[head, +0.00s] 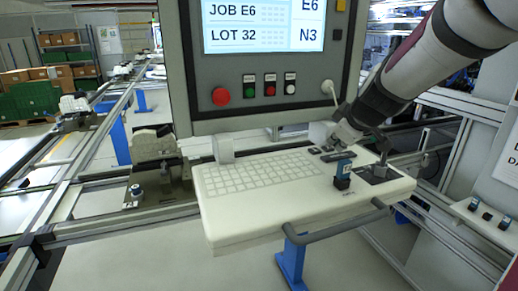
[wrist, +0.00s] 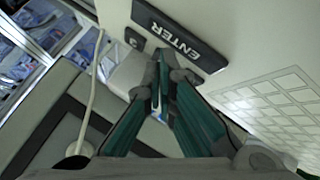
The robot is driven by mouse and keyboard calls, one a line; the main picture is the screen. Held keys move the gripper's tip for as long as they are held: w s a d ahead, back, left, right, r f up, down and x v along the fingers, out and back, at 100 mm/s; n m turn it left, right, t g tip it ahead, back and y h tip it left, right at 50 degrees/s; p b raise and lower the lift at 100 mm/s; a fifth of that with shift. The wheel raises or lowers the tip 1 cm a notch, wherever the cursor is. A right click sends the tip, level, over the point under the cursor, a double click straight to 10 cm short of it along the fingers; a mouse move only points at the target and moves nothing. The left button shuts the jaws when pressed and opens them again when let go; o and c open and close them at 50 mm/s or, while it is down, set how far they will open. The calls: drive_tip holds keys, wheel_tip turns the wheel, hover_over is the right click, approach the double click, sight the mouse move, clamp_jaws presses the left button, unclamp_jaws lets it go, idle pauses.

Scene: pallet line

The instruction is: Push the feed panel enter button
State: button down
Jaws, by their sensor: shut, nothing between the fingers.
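The enter button (wrist: 180,40) shows in the wrist view as a dark bar with white ENTER lettering on a pale surface. The lettering is upside down and tilted in that view. My gripper (wrist: 158,88) is shut and empty, its teal fingers together and their tips close by the bar's lower edge in the picture. I cannot tell whether they touch it. In the head view my gripper (head: 342,180) is low over the right part of the white keyboard panel (head: 265,222), right of the keys.
A grey cabinet (head: 178,70) with a screen (head: 262,28) stands behind the panel. Its front has a red knob (head: 221,96) and several small buttons. A pale cable (wrist: 91,95) runs close by in the wrist view. A grey rail (head: 340,228) runs along the panel's front.

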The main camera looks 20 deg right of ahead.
sight(335, 156)
drive_tip(key=shift+r, duration=0.25)
drive_tip(key=shift+r+p, duration=0.85)
drive_tip(key=shift+r, duration=1.6)
drive_tip(key=shift+a, duration=0.1)
drive_tip(key=s+a+m+g+y, duration=0.1)
drive_tip(key=s+a+m, duration=0.1)
drive_tip(key=s+a, duration=0.85)
drive_tip(key=s+a+f+m+g, duration=0.1)
drive_tip(key=s+a+f+m, duration=0.1)
drive_tip(key=s+a, duration=0.2)
drive_tip(key=s+a+f+m+g+y, duration=0.1)
drive_tip(key=s+a, duration=0.3)
drive_tip(key=s, duration=0.7)
drive_tip(key=shift+s+a+f+m+y, duration=0.2)
drive_tip(key=shift+s+f+m+y, duration=0.15)
drive_tip(key=shift+f, duration=0.2)
drive_tip(key=shift+w, duration=0.1)
